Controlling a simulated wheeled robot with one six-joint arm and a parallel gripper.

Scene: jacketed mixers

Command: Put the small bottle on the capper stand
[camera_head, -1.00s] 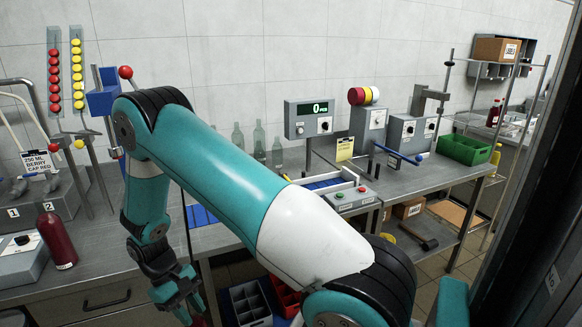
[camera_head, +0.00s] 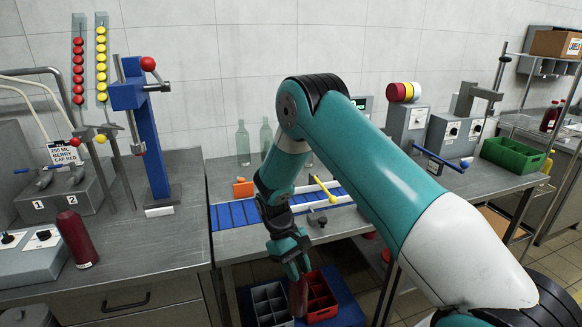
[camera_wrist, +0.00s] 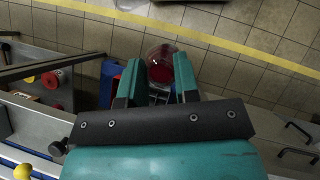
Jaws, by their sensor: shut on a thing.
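My gripper (camera_head: 297,272) hangs low in front of the conveyor bench, above the crates. It is shut on a small bottle (camera_head: 298,299) of dark red liquid. In the wrist view the bottle (camera_wrist: 160,70) sits between the two teal fingers (camera_wrist: 159,84), seen from above, with red inside. The capper stand (camera_head: 150,140) is a blue post with a red-knobbed lever at the back of the left bench, up and left of my gripper. A white strip (camera_head: 159,211) lies at its foot. No bottle shows under its head.
A larger dark red bottle (camera_head: 76,240) stands on the left bench. A red crate (camera_head: 322,308) and a grey crate (camera_head: 268,302) sit below my gripper. Cap chutes (camera_head: 101,60) and a blue conveyor (camera_head: 235,214) are nearby. The left bench's front middle is clear.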

